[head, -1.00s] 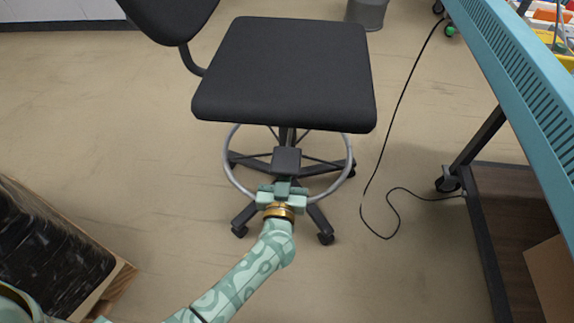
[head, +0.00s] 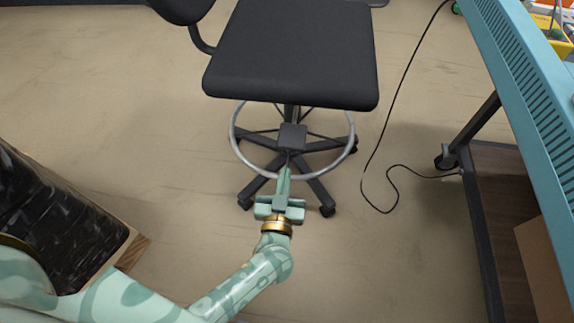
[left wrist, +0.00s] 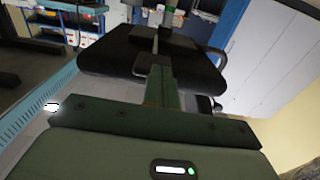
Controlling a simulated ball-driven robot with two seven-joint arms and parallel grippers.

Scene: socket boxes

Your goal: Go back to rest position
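My left gripper (head: 284,180) is pale green with a gold ring at its wrist. It is in front of the chair's base in the head view, with its fingers together and nothing seen between them. In the left wrist view the shut fingers (left wrist: 162,86) point toward the dark chair seat. I cannot tell how far they are from the chair. My right gripper is in neither view.
A black swivel chair (head: 294,55) stands ahead. A teal-edged table (head: 525,90) is on the right, with a black cable (head: 385,140) on the floor beside it. A black-wrapped stack (head: 60,220) is at lower left. Floor between them is clear.

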